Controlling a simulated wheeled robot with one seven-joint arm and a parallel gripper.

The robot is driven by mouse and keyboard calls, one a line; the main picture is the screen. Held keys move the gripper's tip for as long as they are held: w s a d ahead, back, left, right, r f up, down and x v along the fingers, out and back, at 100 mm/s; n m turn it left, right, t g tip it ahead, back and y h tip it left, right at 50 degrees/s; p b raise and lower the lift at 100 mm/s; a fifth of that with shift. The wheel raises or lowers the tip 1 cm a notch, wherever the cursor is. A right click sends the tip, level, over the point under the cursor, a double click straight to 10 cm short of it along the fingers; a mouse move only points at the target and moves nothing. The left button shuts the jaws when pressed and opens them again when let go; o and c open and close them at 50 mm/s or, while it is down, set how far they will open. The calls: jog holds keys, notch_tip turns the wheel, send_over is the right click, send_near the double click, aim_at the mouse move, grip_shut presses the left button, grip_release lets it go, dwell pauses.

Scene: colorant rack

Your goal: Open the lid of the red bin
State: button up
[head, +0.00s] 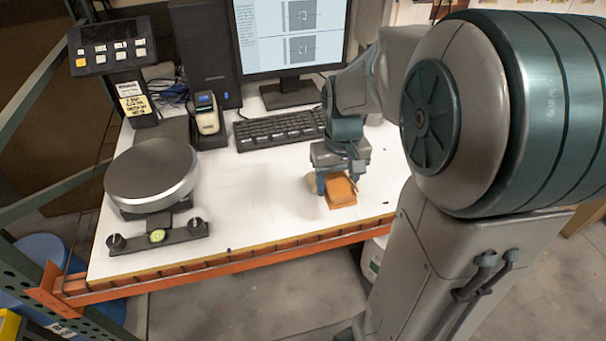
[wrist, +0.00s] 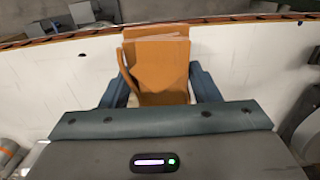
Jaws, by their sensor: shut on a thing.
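The bin looks orange rather than red. It is a small box (head: 341,191) on the white table near its front edge, and it fills the middle of the wrist view (wrist: 160,65). A thin raised edge or flap shows along its left side in the wrist view; I cannot tell whether this is the lid. My gripper (head: 339,181) is over the bin, pointing down. Its blue fingers (wrist: 164,90) stand on either side of the orange thing and are shut on it. The near lower part of the bin is hidden by my gripper.
A round scale (head: 152,172) stands at the table's left. A keyboard (head: 280,129), a monitor (head: 290,40) and a handheld scanner in its dock (head: 207,115) stand behind. The white table (head: 255,200) is clear between the scale and my gripper. Its orange front edge is close to the bin.

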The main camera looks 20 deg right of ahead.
jog(key=p, duration=0.2)
send_over(296, 199)
notch_tip(296, 199, down, 6)
jog(key=shift+s+f, duration=0.15)
jog(key=shift+f, duration=0.1)
jog(key=shift+f+p, duration=0.4)
jog(key=shift+f, duration=1.65)
jog(key=shift+f, duration=0.15)
jog(key=o, duration=0.6)
jog(key=shift+o, duration=0.5)
